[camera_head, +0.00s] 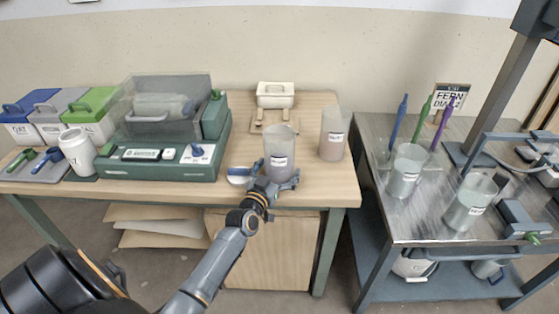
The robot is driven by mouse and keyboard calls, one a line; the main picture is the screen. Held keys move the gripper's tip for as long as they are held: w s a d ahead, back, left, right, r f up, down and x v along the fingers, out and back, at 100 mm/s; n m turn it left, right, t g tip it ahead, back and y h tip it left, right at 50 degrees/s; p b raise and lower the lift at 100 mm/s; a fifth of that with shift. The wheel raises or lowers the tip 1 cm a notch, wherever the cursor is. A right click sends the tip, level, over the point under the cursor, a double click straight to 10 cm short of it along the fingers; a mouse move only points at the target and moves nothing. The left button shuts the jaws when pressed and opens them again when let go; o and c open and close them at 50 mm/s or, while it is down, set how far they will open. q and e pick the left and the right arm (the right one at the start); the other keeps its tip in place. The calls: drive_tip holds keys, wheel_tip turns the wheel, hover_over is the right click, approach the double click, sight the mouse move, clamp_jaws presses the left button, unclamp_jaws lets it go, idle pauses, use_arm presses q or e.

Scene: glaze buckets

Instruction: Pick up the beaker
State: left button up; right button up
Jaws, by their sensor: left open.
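A translucent grey beaker (279,147) with a white label stands upright near the front edge of the wooden table (318,190). A second, pinkish beaker (332,137) stands behind it to the right. Two more labelled beakers stand on the metal table, one on the left (405,172) and one nearer the front (469,203). My left gripper (267,178) is open at the front of the grey beaker, low down, with one finger to its left and one at its lower right. I cannot tell whether the fingers touch it. My right gripper is not in view.
A green-grey machine (165,160) and a white jar (78,152) stand to the left, with lidded bins (95,115) behind. A white box (275,95) is at the back. Colored upright tools (422,118) stand on the metal table (385,140). A gap separates the tables.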

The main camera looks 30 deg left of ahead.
use_arm(q)
drive_tip(key=shift+w, duration=0.1)
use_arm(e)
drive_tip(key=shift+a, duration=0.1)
use_arm(q)
drive_tip(key=c, duration=1.4)
drive_tip(key=shift+r, duration=0.1)
drive_tip(key=shift+c, duration=1.4)
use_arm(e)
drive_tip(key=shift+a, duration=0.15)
use_arm(q)
drive_tip(key=shift+r, duration=0.2)
drive_tip(key=shift+r, duration=0.85)
drive_tip(key=s+r, duration=0.1)
drive_tip(key=r, duration=0.1)
drive_tip(key=s+r+p, duration=0.1)
drive_tip(key=s+r, duration=0.1)
drive_tip(key=s+r+p, duration=0.1)
drive_tip(key=s+r, duration=0.1)
drive_tip(key=r, duration=0.1)
drive_tip(key=shift+a, duration=0.4)
approach(268, 150)
drive_tip(key=shift+w+a+r, duration=0.1)
drive_tip(key=shift+a+r, duration=0.65)
drive_tip(key=shift+r, duration=0.25)
drive_tip(key=shift+w+a+r, duration=0.15)
drive_tip(key=shift+a+r, duration=0.6)
drive_tip(key=shift+r, duration=0.2)
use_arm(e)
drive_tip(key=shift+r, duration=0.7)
